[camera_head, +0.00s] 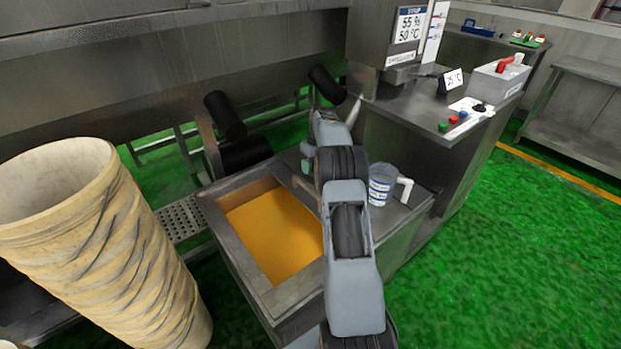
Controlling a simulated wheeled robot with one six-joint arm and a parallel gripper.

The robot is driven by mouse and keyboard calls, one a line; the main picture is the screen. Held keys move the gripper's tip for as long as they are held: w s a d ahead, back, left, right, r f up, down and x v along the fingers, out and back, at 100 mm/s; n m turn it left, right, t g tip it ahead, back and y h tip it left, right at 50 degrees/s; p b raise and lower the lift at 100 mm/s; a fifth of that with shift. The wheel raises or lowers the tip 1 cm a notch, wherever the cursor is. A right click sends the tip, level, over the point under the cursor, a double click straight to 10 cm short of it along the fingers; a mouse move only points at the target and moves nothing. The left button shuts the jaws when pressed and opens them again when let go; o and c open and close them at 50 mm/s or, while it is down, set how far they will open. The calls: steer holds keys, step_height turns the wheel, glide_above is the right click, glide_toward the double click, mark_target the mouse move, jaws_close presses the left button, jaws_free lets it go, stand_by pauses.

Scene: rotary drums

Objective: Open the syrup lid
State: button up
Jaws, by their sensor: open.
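A sign reading SYRUP (410,24) is on a steel cabinet at the upper middle. In front, a steel tank (235,262) holds orange-yellow liquid (270,235) in its uncovered left part. A flat steel top (400,217) covers its right side; I cannot tell which panel is the syrup lid. My arm reaches across this top and hides part of it. My gripper (338,116) is at the far end, near the cabinet's left front edge. It is open, mostly hidden by my wrist, with nothing seen in it. I cannot tell whether it touches anything.
A measuring jug (381,185) with a white handle stands right of my arm. Dark cylinders (226,115) stick out behind the tank. The counter (415,105) carries colored buttons and a grey box (499,80). Green floor at right is clear.

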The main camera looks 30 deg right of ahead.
steer(key=r, duration=0.2)
steer(key=d+r, duration=0.1)
steer(key=r, duration=0.2)
steer(key=shift+r+p, duration=0.25)
steer(key=shift+p, duration=0.15)
